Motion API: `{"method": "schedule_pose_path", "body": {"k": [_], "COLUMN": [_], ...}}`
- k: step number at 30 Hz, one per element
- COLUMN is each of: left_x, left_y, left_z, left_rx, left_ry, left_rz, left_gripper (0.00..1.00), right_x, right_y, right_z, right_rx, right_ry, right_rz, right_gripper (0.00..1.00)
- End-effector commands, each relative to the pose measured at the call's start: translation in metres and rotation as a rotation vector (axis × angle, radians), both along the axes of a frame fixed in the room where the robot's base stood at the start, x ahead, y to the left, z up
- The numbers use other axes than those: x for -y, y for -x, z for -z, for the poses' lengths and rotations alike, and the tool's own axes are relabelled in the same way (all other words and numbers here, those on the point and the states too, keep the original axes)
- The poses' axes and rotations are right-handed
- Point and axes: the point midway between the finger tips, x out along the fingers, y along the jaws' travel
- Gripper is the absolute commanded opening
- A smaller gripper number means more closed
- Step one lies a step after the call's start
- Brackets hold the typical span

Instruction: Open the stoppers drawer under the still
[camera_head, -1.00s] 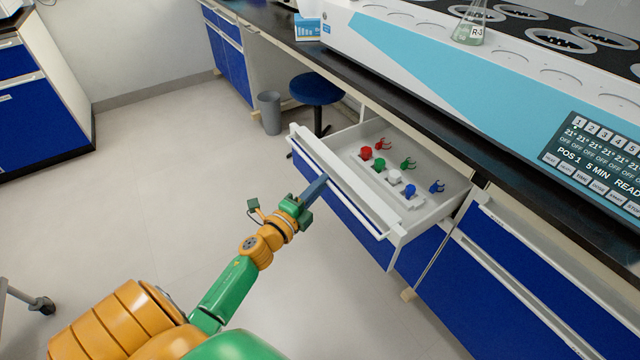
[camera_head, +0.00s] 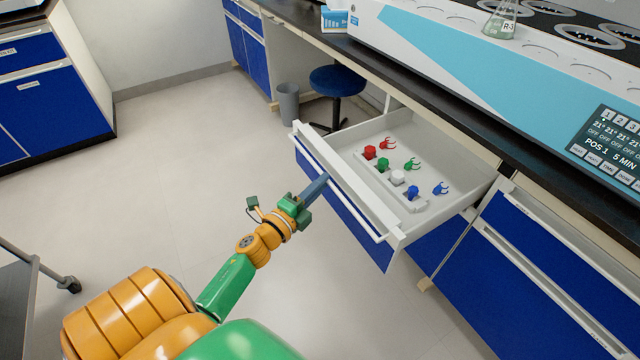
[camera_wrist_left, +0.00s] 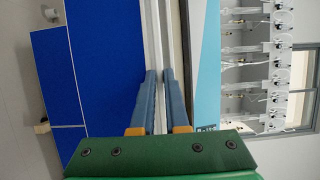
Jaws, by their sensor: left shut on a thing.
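The stoppers drawer (camera_head: 370,258) stands pulled out from under the bench, with a blue front and white walls. Inside it lie red (camera_head: 369,152), green (camera_head: 383,165), white (camera_head: 397,177) and blue (camera_head: 413,192) stoppers in a white holder, with small coloured clips beside them. My left gripper (camera_head: 321,183) is shut on the drawer's white handle rail (camera_head: 345,198). In the left wrist view its two blue fingers (camera_wrist_left: 160,76) lie on both sides of the handle rail. The still (camera_head: 480,80) stands on the bench above. My right gripper is not in view.
Closed blue drawers (camera_head: 545,225) are to the right of the open one. A blue stool (camera_head: 338,81) and a grey bin (camera_head: 288,104) stand behind it. A flask (camera_head: 501,20) sits on the still. The floor (camera_head: 190,150) left of the drawer is clear.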

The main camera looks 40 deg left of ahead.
Motion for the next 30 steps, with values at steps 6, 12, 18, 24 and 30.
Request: {"method": "schedule_pose_path", "body": {"k": [6, 12, 18, 24, 30], "left_x": [0.000, 0.000, 0.000, 0.000, 0.000], "left_y": [0.000, 0.000, 0.026, 0.064, 0.071], "left_z": [0.000, 0.000, 0.001, 0.001, 0.000], "left_rx": [0.000, 0.000, -0.004, -0.003, -0.001], "left_ry": [0.000, 0.000, 0.000, 0.002, 0.000], "left_rz": [0.001, 0.000, -0.001, -0.001, 0.000], "left_gripper": [0.42, 0.42, 0.42, 0.42, 0.42], "right_x": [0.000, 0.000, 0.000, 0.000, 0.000], "right_y": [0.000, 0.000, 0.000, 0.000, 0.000], "right_z": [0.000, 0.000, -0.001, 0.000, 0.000], "right_rx": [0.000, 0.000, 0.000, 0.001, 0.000], "right_ry": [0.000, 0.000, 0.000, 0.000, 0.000], "right_rz": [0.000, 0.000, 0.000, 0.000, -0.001], "right_gripper": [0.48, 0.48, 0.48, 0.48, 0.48]}}
